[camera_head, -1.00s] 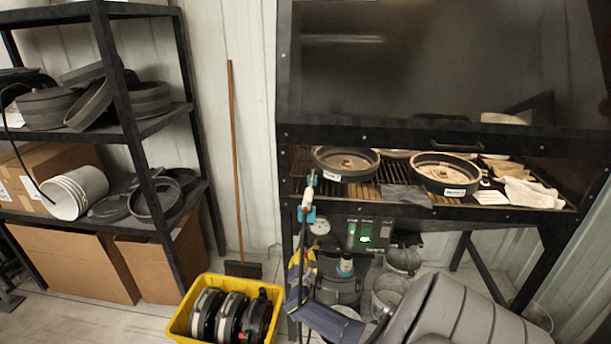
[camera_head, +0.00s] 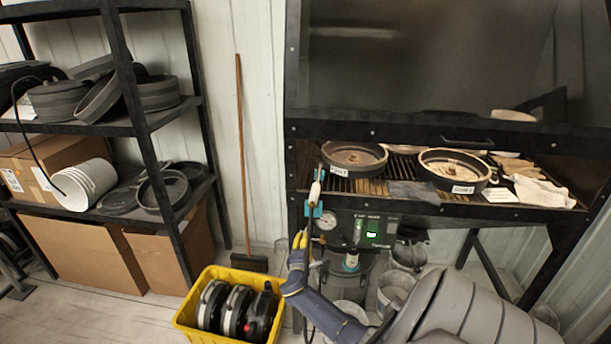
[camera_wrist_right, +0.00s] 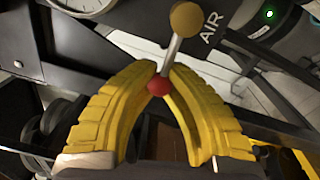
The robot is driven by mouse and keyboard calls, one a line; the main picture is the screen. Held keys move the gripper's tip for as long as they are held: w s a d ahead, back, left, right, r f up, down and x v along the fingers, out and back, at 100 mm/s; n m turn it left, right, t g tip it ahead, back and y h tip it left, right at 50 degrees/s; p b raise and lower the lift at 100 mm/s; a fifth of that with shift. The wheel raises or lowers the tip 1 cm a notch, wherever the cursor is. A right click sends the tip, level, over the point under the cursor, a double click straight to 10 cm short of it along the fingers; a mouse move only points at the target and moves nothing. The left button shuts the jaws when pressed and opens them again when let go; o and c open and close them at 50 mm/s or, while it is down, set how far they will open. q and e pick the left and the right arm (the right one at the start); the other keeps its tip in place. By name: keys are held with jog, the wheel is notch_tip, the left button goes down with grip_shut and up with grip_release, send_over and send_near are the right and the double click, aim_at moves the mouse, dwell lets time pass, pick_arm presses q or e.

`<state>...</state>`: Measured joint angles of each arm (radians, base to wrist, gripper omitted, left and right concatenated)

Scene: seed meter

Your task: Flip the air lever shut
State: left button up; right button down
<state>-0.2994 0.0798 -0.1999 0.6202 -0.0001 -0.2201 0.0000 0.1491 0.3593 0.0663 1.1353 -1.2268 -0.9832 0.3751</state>
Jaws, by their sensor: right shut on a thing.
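My right gripper (camera_head: 300,240) has yellow fingers and is at the left end of the control panel (camera_head: 345,229) under the bench. In the right wrist view its fingertips (camera_wrist_right: 160,80) are closed around the red knob (camera_wrist_right: 159,86) at the end of the air lever (camera_wrist_right: 173,53). The lever is a short metal rod running up to a gold ball (camera_wrist_right: 187,19), beside the printed word AIR (camera_wrist_right: 211,27). In the head view the lever is too small or hidden to make out. My left gripper is not in view.
A pressure gauge (camera_head: 328,221) and a lit green display (camera_head: 372,234) are right of the gripper. A white-handled tool (camera_head: 315,194) hangs just above it. A yellow crate (camera_head: 190,338) holding dark discs stands on the floor at lower left. Round pans (camera_head: 455,170) sit on the bench.

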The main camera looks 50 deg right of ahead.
jog(key=shift+a+r+m, duration=0.1)
jog(key=shift+r+m, duration=0.1)
jog(key=shift+m, duration=0.2)
jog(key=c, duration=1.2)
grip_release()
jog(key=shift+o, duration=0.2)
jog(key=v, duration=1.2)
jog(key=shift+w, duration=0.1)
